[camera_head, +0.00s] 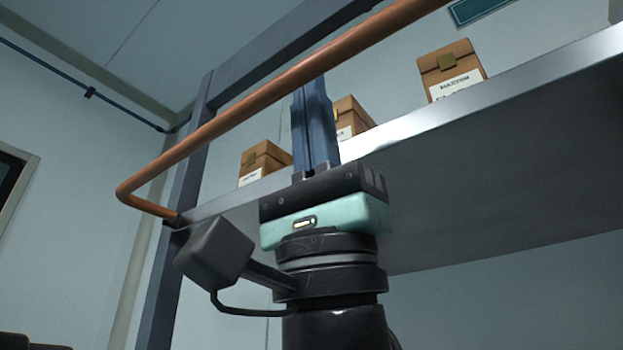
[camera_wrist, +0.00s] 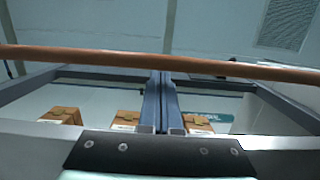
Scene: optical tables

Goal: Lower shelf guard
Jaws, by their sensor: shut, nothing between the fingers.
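The shelf guard is a copper-coloured bar (camera_head: 290,76) that runs along the front of a high shelf (camera_head: 520,97) and bends back to the shelf's left end. In the wrist view the bar (camera_wrist: 80,57) crosses the whole picture. My gripper (camera_head: 313,86) points up with its two blue fingers shut together and nothing between them. Its fingertips (camera_wrist: 160,78) reach up to the bar near its middle stretch. I cannot tell whether they touch it. The bar's right end is out of view in the head view.
Several brown boxes stand on the shelf, one at the right (camera_head: 451,71) and one at the left (camera_head: 264,161). A dark upright post (camera_head: 172,258) holds the shelf's left end. The space left of the post is open to the wall.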

